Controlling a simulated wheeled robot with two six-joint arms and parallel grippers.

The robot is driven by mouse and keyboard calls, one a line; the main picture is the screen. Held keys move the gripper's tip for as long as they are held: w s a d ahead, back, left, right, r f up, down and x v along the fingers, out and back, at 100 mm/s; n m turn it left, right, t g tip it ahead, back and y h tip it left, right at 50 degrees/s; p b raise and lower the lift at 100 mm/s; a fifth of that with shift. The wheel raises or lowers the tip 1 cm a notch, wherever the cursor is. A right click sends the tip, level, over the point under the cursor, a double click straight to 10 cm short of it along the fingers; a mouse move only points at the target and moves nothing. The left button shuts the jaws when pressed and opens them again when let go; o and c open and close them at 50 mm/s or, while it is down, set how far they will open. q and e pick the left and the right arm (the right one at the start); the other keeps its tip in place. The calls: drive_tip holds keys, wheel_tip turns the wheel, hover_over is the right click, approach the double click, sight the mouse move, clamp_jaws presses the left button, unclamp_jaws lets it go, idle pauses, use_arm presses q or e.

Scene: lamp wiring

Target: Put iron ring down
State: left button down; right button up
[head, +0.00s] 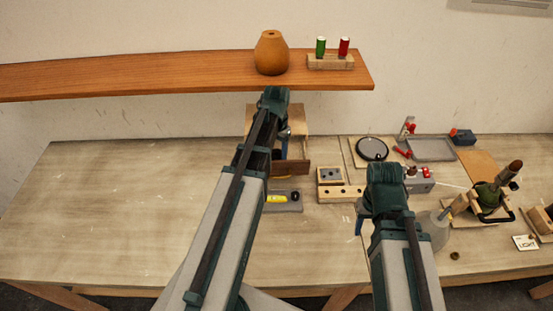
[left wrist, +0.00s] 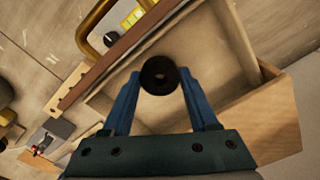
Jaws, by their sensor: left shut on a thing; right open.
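The iron ring (left wrist: 158,75) is a small dark ring with a hole, seen in the left wrist view between the fingertips of my left gripper (left wrist: 160,82). My left gripper is shut on it, with a blue finger on each side. The ring is over an open wooden box (left wrist: 270,115); its height above the box floor is hard to tell. In the head view my left gripper (head: 284,145) reaches to the box's back panel (head: 293,115), and my arm hides the ring. My right gripper (head: 360,222) is open over the table's front half, its fingers mostly hidden.
A shelf (head: 180,75) above the table holds an orange vase (head: 271,54). Tools crowd the right; the table's left (head: 120,200) is clear.

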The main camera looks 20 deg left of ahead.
use_arm(q)
drive_tip(key=shift+f, duration=0.65)
drive_tip(key=shift+r, duration=0.15)
use_arm(e)
drive_tip(key=shift+f, duration=0.5)
drive_tip(key=shift+f, duration=0.1)
use_arm(q)
drive_tip(key=c, duration=0.6)
unclamp_jaws()
drive_tip(key=shift+f, duration=0.2)
drive_tip(key=o, duration=0.5)
drive_tip(key=shift+c, duration=0.2)
drive_tip(key=shift+r, duration=0.25)
